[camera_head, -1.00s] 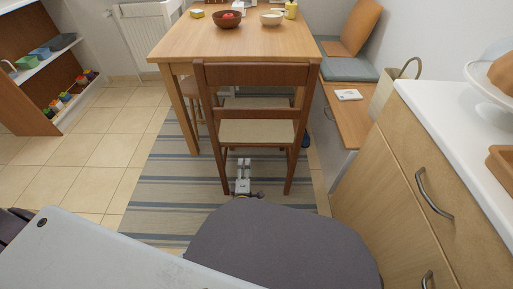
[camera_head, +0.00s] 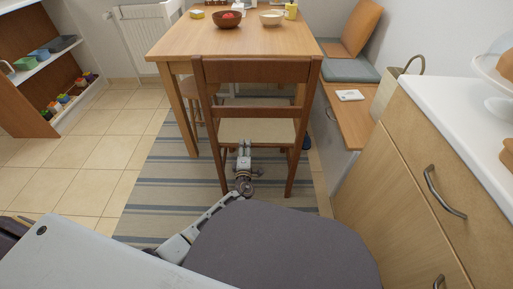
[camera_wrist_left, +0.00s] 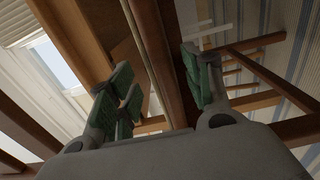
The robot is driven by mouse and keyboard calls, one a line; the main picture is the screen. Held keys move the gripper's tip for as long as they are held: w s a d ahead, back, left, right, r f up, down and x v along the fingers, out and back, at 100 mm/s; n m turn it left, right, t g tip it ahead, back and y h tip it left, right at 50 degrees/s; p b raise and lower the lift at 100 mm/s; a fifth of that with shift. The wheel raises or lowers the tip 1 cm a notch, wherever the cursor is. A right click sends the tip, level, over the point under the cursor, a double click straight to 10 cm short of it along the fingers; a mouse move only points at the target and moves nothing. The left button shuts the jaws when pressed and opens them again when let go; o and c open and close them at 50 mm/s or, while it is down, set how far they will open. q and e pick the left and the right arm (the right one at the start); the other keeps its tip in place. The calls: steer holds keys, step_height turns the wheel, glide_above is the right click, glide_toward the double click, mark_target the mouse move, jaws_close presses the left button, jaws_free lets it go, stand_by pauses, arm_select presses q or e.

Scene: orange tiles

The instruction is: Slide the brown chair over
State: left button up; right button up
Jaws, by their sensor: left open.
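The brown chair (camera_head: 256,72) stands on the striped rug with its back toward me. Its pale seat (camera_head: 256,130) faces the table. My left gripper (camera_head: 244,147) is at the seat's near edge, between the chair's rear legs and below the backrest. It is open. In the left wrist view, a brown wooden bar of the chair (camera_wrist_left: 160,50) runs between the spread green-padded fingers (camera_wrist_left: 160,85). I cannot tell whether either finger touches the wood. My right gripper is not in view.
The wooden table (camera_head: 230,40) stands just beyond the chair, with bowls on it. A stool shows under its left side. A bench (camera_head: 352,112) and a cabinet (camera_head: 385,185) close off the right. Bare tiles (camera_head: 95,165) lie free to the left of the rug (camera_head: 165,195).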

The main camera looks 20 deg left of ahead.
arm_select(q)
steer(key=shift+x, duration=1.35)
jaws_close()
